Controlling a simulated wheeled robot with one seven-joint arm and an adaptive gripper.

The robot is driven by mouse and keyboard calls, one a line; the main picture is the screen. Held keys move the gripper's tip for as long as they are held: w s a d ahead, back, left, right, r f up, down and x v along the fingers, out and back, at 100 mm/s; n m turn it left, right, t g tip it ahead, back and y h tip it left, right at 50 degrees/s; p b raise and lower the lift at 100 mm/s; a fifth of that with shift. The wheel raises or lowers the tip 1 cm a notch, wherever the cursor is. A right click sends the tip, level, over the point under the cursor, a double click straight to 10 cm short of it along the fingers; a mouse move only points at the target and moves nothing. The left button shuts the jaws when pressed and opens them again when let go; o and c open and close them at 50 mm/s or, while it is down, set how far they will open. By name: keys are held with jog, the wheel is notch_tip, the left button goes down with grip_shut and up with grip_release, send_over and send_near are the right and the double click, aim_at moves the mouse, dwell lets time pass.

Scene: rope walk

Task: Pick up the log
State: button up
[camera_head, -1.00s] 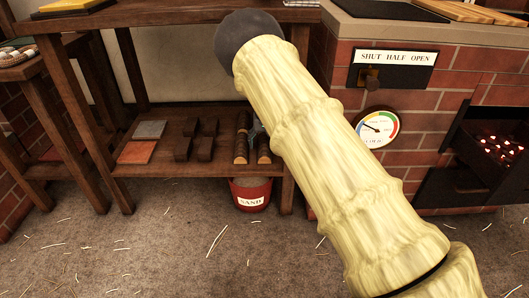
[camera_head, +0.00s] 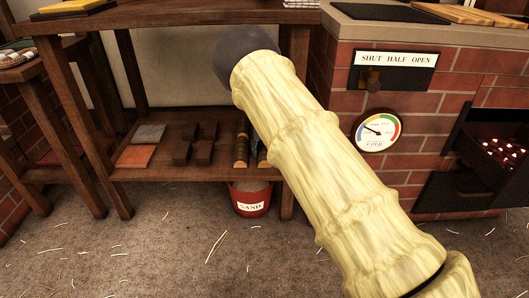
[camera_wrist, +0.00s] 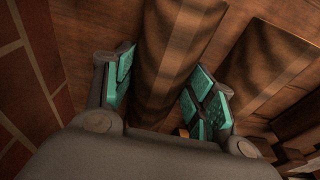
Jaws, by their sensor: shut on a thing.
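A dark brown log (camera_wrist: 175,55) lies between the teal pads of my gripper (camera_wrist: 162,88) in the wrist view. My gripper is shut on it, with one finger on each side. A second dark log (camera_wrist: 262,65) lies to its right, apart from the fingers. In the head view, a log (camera_head: 241,146) with pale bands lies on the low wooden shelf. My pale-sleeved arm hides most of my gripper and the part of the shelf to the right of that log.
The low shelf (camera_head: 140,171) also holds several dark blocks (camera_head: 204,150), an orange tile (camera_head: 136,156) and a grey tile (camera_head: 149,133). A red sand bucket (camera_head: 250,196) stands beneath. A brick stove (camera_head: 425,110) with glowing coals stands right. The tabletop (camera_head: 180,16) overhangs the shelf.

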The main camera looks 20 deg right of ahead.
notch_tip(320, 180, up, 10)
jog(key=p, duration=0.5)
jog(key=shift+f, duration=0.25)
jog(key=shift+s+r+p, duration=0.2)
jog(key=shift+r+p, duration=0.05)
jog(key=shift+p, duration=0.05)
jog(key=s+a+r+n+p, duration=0.1)
jog(key=s+a+r+p, duration=0.1)
jog(key=s, duration=0.8)
jog(key=s+a+r+n+p, duration=0.1)
jog(key=s+a+r, duration=0.3)
jog(key=s, duration=0.6)
jog(key=s+a+r+n+p, duration=0.1)
jog(key=s+a+r+p, duration=0.2)
jog(key=s, duration=0.7)
jog(key=shift+s+a+r+p, duration=0.15)
jog(key=shift+s+r+p, duration=0.15)
jog(key=shift+r+p, duration=0.1)
jog(key=shift+p, duration=0.35)
